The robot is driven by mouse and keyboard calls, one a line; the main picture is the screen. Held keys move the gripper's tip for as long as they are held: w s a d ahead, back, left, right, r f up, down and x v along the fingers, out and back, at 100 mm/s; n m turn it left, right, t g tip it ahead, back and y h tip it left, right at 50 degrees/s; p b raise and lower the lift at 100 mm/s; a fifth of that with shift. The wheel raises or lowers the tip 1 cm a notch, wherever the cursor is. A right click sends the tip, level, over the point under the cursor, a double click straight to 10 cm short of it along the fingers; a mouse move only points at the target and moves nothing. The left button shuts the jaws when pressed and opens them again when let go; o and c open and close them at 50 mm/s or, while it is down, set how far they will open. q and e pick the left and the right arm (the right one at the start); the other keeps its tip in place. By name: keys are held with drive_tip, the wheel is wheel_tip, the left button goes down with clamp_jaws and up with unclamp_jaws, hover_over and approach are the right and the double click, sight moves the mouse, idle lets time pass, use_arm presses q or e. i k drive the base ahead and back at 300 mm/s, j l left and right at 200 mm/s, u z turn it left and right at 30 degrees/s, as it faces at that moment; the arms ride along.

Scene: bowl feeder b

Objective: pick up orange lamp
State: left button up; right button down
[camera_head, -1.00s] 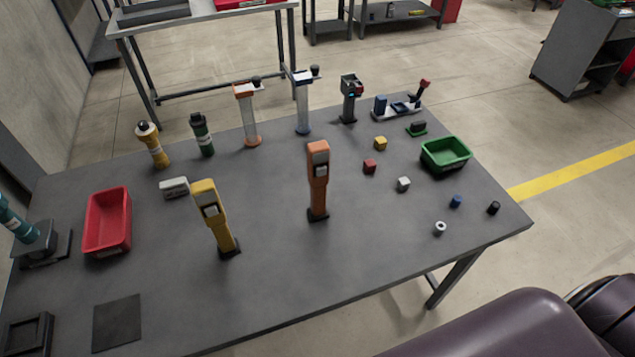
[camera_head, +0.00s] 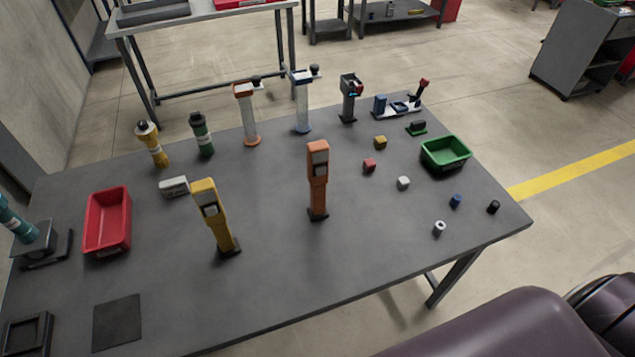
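An orange lamp (camera_head: 318,178) stands upright on the grey table, near its middle, on a small dark base. It has a blocky orange head with a grey panel facing forward. A similar yellow lamp (camera_head: 214,216) stands to its left and a little nearer. Neither of my grippers is in view. A dark purple arm link, which looks like mine, shows at the bottom right, apart from the lamp.
A red bin (camera_head: 91,240) is at the table's left and a green bin (camera_head: 430,162) at its right. Small blocks and cylinders, such as a red block (camera_head: 369,165), lie right of the orange lamp. Several upright devices line the back. The front middle is clear.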

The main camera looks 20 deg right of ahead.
sight(318, 152)
drive_tip(key=i+l, duration=0.1)
drive_tip(key=l, duration=1.15)
drive_tip(key=k, duration=0.5)
